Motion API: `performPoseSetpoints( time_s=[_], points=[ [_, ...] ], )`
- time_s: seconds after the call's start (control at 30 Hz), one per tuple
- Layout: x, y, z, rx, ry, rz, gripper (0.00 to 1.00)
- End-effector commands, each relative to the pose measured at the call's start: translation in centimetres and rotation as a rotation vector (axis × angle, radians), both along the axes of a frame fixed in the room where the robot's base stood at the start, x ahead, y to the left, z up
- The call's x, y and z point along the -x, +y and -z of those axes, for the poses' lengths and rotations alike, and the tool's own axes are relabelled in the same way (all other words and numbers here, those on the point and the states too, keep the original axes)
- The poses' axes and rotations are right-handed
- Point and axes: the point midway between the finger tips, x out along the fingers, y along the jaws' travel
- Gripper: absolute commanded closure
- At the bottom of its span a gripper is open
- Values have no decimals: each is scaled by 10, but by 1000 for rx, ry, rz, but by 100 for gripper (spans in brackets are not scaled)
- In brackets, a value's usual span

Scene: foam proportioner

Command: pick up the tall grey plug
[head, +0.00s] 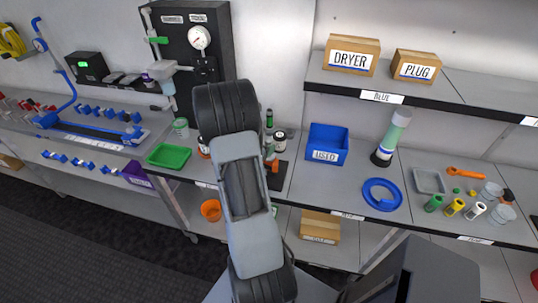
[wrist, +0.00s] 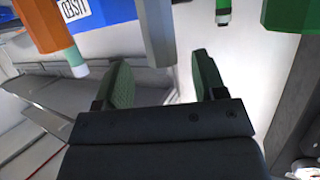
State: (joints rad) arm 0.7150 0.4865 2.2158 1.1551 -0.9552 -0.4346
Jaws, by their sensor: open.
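A grey faceted plug (wrist: 156,32) shows at the top middle of the wrist view, its upper part cut off by the frame edge. My gripper (wrist: 161,62) is open, its two green-padded fingers apart. The grey plug appears between and beyond the fingertips; I cannot tell whether they touch. Nothing is seen gripped. In the head view my arm hides the gripper and the grey plug.
In the wrist view an orange piece (wrist: 35,25) is left of the plug and a green piece (wrist: 290,15) right. The head view shows a blue bin (head: 327,145), a green tray (head: 168,156) and a clear-topped cylinder (head: 391,137) on the bench.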

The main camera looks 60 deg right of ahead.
Motion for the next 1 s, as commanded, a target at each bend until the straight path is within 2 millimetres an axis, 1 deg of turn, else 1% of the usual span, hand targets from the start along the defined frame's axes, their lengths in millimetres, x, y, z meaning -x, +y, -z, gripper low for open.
performPoseSetpoints(
  time_s=[0.1, 0.2, 0.3, 0.4, 0.63, 1.0],
  points=[
    [1, -17, 5, -1, 2, 3, 36],
    [1, -28, 10, -1, 1, 3, 36],
    [2, -36, 14, -2, 1, 2, 36],
    [2, -40, 15, -1, -1, 1, 36],
    [2, -40, 16, 0, -1, 0, 36],
    [2, -40, 16, 0, 0, 0, 71]
  ],
)
